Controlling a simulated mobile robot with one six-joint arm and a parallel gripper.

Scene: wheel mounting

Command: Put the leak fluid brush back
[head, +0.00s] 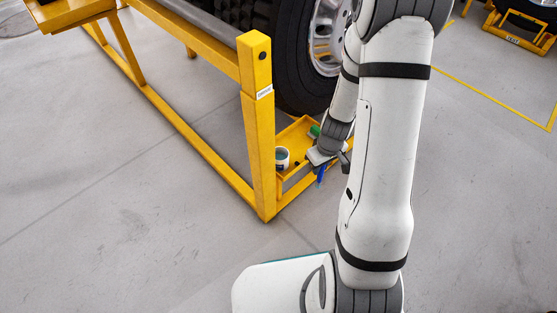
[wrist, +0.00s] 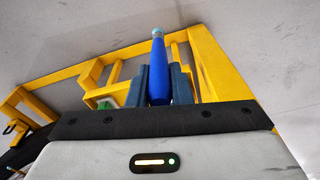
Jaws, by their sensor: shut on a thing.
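The leak fluid brush shows as a blue handle (wrist: 159,70) with a lighter tip, upright in the wrist view between the two dark blue fingers. My gripper (wrist: 160,85) is shut on it. In the head view my gripper (head: 322,161) is beside the yellow tray (head: 294,134) on the stand, and a blue piece of the brush (head: 321,173) hangs below it. The bristle end is hidden. A white pot (head: 282,157) with a dark band stands on the tray, to the left of my gripper. A green item (head: 314,131) lies behind it on the tray.
A yellow frame (head: 258,130) with a thick upright post stands just left of the tray. A large tyre with a silver wheel (head: 328,35) is behind the tray. The grey floor is clear to the left and front. Another yellow stand (head: 516,38) is at the far right.

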